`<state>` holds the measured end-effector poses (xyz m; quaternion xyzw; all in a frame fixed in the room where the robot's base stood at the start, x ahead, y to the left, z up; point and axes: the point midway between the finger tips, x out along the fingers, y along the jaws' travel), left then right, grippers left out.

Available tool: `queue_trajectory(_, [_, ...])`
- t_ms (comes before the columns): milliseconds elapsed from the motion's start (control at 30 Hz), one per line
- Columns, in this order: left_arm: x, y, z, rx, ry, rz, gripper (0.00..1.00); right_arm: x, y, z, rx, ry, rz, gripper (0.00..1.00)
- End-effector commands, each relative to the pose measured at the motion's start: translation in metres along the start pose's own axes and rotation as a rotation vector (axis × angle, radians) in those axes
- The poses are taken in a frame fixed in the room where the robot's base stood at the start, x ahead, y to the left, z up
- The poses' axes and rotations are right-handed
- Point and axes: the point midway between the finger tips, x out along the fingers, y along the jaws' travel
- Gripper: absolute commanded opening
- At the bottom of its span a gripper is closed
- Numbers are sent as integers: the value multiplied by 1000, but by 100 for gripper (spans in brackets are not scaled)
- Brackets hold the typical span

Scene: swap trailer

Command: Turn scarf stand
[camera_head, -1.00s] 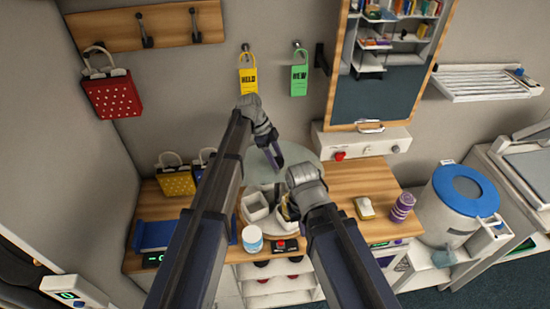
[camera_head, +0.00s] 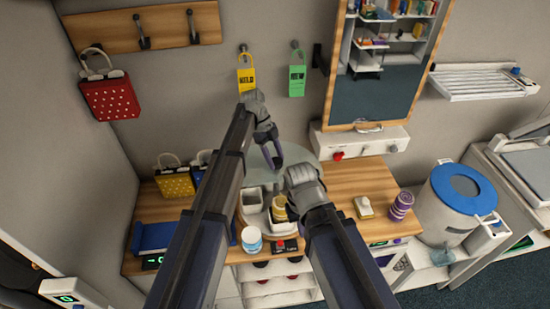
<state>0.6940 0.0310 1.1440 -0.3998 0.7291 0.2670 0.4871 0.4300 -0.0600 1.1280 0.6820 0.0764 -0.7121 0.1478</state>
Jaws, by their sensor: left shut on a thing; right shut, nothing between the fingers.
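A round grey-green stand (camera_head: 303,153), which I take for the scarf stand, sits at the middle of the wooden counter, partly hidden by my arms. A pale square bowl (camera_head: 251,200) and a gold-topped item (camera_head: 279,208) stand at its near side. My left gripper (camera_head: 273,157) is shut, its dark fingers pointing down at the stand's far left part. What lies between them is too small to make out; it seems to be part of the stand. My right gripper (camera_head: 288,207) is shut and empty beside the gold-topped item, its fingertips mostly hidden by its own wrist.
On the counter (camera_head: 349,184) are a yellow bag (camera_head: 174,182), a blue tray (camera_head: 153,236), a white-and-blue jar (camera_head: 252,240), a small cream block (camera_head: 364,207) and a purple roll (camera_head: 400,207). A blue-lidded bin (camera_head: 457,205) stands right.

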Motion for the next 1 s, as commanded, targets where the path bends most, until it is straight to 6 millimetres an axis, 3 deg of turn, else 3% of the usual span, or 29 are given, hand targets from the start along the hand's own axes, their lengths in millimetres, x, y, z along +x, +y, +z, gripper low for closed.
queue_trajectory(500, [0, 0, 0, 9, -2, 5, 0, 0, 0, 0, 0, 0, 0, 0])
queue_trajectory(533, [0, 0, 0, 9, -2, 5, 57, 0, 0, 0, 0, 0, 0, 0])
queue_trajectory(800, [0, 0, 0, 9, -1, 4, 86, 0, 0, 0, 0, 0, 0, 0])
queue_trajectory(1000, [0, 0, 0, 8, -1, 4, 86, 0, 0, 0, 0, 0, 0, 0])
